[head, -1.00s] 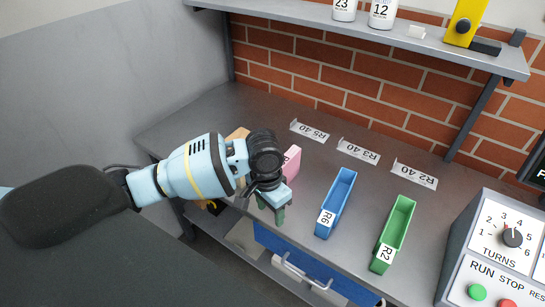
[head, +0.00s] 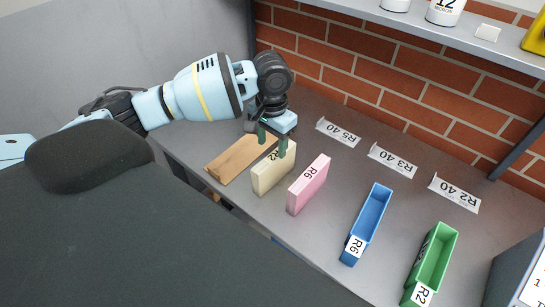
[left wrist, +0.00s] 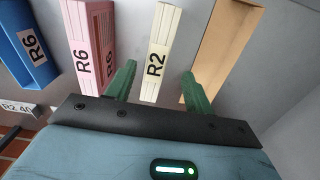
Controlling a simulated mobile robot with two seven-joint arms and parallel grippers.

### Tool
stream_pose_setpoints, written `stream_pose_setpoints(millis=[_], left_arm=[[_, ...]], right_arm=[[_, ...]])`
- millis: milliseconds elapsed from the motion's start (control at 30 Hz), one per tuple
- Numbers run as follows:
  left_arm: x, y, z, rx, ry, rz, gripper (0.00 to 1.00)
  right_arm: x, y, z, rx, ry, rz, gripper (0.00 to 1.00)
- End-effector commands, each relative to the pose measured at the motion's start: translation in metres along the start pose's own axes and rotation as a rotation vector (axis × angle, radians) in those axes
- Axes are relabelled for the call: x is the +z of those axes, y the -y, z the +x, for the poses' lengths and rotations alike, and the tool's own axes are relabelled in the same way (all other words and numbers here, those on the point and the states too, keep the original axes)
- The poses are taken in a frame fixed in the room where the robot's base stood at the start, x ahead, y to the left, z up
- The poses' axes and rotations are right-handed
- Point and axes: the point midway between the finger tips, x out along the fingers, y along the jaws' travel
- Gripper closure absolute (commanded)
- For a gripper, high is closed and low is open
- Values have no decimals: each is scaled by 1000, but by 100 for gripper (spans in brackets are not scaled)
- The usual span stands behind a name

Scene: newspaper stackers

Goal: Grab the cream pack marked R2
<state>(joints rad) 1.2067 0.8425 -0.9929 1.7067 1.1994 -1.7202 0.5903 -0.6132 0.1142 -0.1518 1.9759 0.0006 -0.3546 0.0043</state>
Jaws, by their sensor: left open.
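My left gripper (head: 275,146) is open with green fingers, at the far end of the cream pack. In the left wrist view the open gripper (left wrist: 158,85) has one finger on each side of the pack's near end, with gaps showing. Whether the fingers reach down around it is hard to tell. My right gripper is not in view.
The pink pack (head: 308,184) marked R6 stands close beside the cream one. A blue bin (head: 371,217) marked R6 and a green bin (head: 440,257) marked R2 stand to the right. A shelf (head: 480,45) overhangs the back.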

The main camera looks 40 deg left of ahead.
Motion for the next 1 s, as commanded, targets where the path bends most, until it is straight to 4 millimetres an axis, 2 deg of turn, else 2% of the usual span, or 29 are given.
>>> stream_pose_setpoints(millis=[267, 500, 733, 1000], left_arm=[[0, 0, 1, 0, 1, -2, 47], [0, 0, 24, 1, 4, -1, 47], [-1, -1, 30, 1, 1, -1, 47], [-4, -4, 67, 0, 4, -3, 47]], right_arm=[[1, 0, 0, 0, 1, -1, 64], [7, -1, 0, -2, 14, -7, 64], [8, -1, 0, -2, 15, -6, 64], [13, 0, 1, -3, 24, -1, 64]])
